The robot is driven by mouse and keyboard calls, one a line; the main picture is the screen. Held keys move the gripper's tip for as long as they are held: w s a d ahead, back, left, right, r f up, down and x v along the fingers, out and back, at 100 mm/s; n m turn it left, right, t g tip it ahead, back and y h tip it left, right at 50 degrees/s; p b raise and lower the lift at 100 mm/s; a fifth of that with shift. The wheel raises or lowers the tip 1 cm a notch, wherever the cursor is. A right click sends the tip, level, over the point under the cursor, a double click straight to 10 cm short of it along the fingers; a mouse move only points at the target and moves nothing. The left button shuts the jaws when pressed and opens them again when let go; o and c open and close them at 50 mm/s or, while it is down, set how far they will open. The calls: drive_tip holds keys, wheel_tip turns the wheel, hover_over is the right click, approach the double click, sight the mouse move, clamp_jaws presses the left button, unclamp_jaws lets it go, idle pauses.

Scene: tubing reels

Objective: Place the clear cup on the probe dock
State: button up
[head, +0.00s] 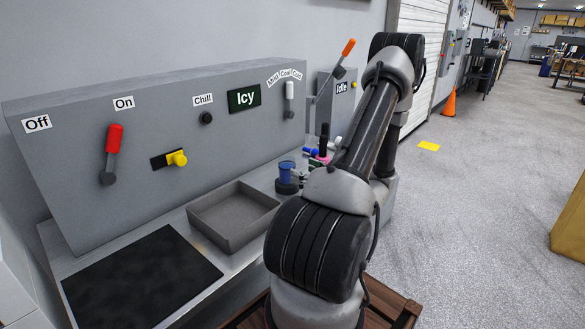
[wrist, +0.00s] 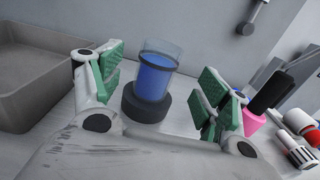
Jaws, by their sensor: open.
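The clear cup (wrist: 157,72) holds blue liquid and stands upright on a dark round base (wrist: 147,105). I cannot tell for sure whether this base is the probe dock. The cup (head: 286,169) and its base (head: 287,187) also show in the head view, just right of a grey tray. My gripper (wrist: 160,79) is open, with green pads on either side of the cup in the wrist view. Gaps show between the pads and the cup, and nothing is held. In the head view my arm hides most of the gripper.
The grey tray (head: 213,229) and a black mat (head: 140,285) lie left of the cup. A grey panel with levers (head: 190,125) rises behind.

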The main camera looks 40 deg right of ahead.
drive_tip(key=s+a+r+n+g+y, duration=0.2)
drive_tip(key=a+r+n+g+y, duration=0.5)
drive_tip(key=a, duration=0.5)
drive_tip(key=s+a+r+n+g+y, duration=0.2)
drive_tip(key=a+r+n+g, duration=0.25)
drive_tip(key=a+n, duration=0.65)
drive_tip(key=s+a+r+n+g+h, duration=0.3)
drive_tip(key=s+a+n+g+h, duration=0.15)
drive_tip(key=s+a+n, duration=0.25)
drive_tip(key=s+d+r+n+t+h, duration=0.2)
drive_tip(key=r+n+h, duration=0.3)
drive_tip(key=n, duration=0.5)
wheel_tip(320, 180, up, 3)
drive_tip(key=shift+s+d+f+h, duration=0.2)
drive_tip(key=shift+s+h, duration=0.15)
drive_tip(key=shift+s, duration=0.25)
